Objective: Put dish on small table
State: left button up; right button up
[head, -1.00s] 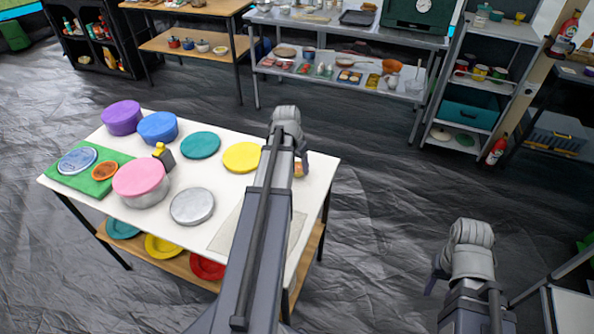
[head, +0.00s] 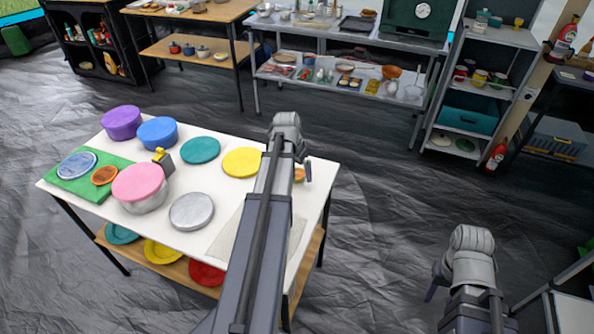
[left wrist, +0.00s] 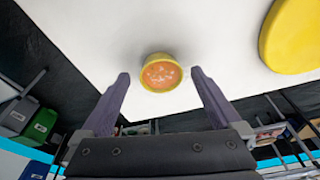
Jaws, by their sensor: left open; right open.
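A small round yellow dish with orange contents (left wrist: 161,73) sits near the edge of the white table in the left wrist view. In the head view only a bit of the dish (head: 299,175) shows beside my left arm. My left gripper (left wrist: 160,86) is open, with its two fingers apart on either side of the dish and not closed on it. My right gripper (head: 440,275) hangs over the floor at the lower right, away from the table, with nothing seen in it. A small pale-topped table (head: 572,312) is partly in view at the lower right corner.
The white table (head: 232,208) holds several pots and lids, a green board (head: 82,184) and a yellow disc (head: 242,162). Coloured plates lie on its lower shelf. Metal shelving (head: 345,50) stands at the back. Dark floor between is clear.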

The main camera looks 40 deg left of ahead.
pick_arm(q)
jog(key=p+v, duration=1.2)
jog(key=shift+r, duration=0.15)
jog(key=s+d+m+g, duration=0.2)
jog(key=s+d+m, duration=0.1)
jog(key=d, duration=2.8)
jog(key=s+d+m+y, duration=0.1)
jog(key=s+d, duration=0.5)
jog(key=d, duration=0.3)
jog(key=shift+d+m+g, duration=0.3)
jog(key=shift+g, duration=0.1)
